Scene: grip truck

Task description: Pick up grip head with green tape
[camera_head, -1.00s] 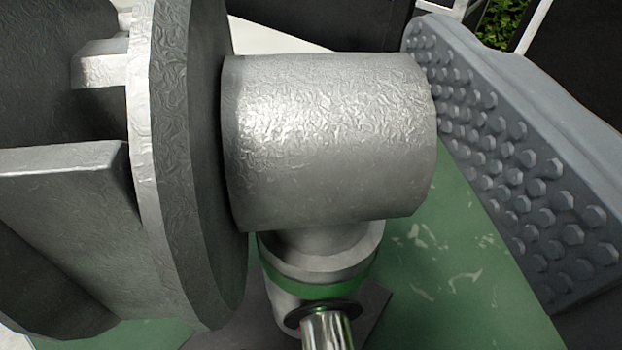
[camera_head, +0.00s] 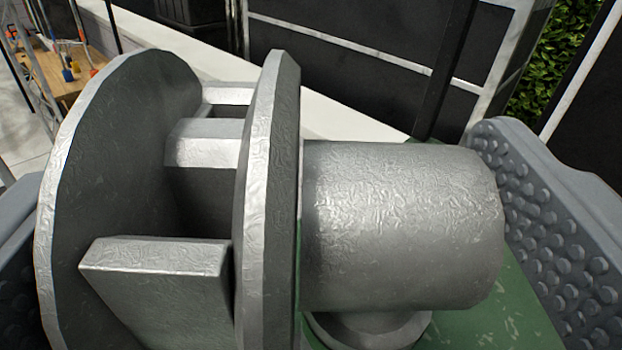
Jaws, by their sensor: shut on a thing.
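The grip head (camera_head: 400,225) is large and close in the head view, all worn grey metal. It has two round plates with blocky jaw bars between them on the left, and a thick cylinder on the right. Its neck runs down out of the picture, and the green tape does not show now. My gripper (camera_head: 255,190) has grey studded pads, one at the right (camera_head: 550,215) and one partly hidden at the left edge (camera_head: 18,270). The pads are shut on the grip head, at the cylinder's end and the outer plate.
A green scuffed surface (camera_head: 495,305) lies below the cylinder. Black panels with pale frames (camera_head: 370,85) and a white ledge (camera_head: 340,125) stand behind. A hedge (camera_head: 555,60) is at upper right. A wooden table (camera_head: 62,68) with small coloured items is at upper left.

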